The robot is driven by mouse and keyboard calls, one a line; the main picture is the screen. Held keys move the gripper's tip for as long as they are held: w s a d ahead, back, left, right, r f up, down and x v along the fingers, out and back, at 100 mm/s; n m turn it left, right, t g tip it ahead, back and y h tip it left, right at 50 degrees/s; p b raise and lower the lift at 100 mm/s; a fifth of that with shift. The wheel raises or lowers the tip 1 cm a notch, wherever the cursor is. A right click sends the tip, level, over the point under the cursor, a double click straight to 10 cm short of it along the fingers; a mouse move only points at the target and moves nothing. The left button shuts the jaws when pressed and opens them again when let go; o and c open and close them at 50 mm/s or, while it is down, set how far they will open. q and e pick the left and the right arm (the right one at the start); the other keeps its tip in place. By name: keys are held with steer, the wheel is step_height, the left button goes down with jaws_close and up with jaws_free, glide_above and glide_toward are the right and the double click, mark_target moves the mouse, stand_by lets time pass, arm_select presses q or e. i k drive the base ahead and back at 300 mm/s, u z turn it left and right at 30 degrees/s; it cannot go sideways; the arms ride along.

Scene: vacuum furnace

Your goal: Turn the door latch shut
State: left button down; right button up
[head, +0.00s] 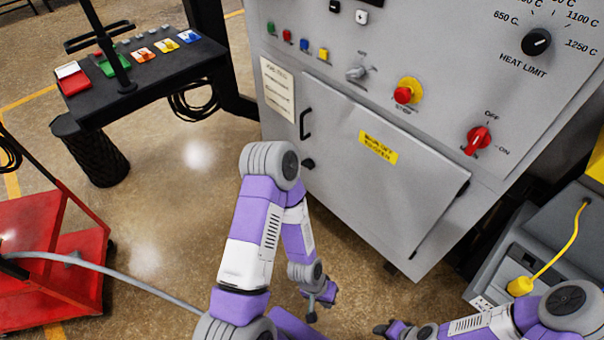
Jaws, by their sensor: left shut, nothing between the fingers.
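The grey cabinet door (365,190) is on the lower front of the furnace. It looks flush with the cabinet. A black bar handle (304,124) is on its left side. A small black latch knob (308,164) sits below the handle, near the door's left edge, just beyond my left elbow. Its exact angle is too small to tell. My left gripper (320,303) is low, below the door and well apart from the latch, shut and empty. My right gripper (382,329) is at the bottom edge, small and partly seen, and I cannot tell its jaws.
The control panel above the door has a red power switch (478,140), a red stop button (404,95) and a heat limit dial (536,42). A black table (150,88) and a red cart (60,235) stand left. A grey unit (545,250) with a yellow plug is right.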

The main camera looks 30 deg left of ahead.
mark_target(308, 164)
steer(key=k, duration=1.15)
steer(key=u, duration=0.8)
steer(key=i, duration=2)
steer(key=z, duration=0.6)
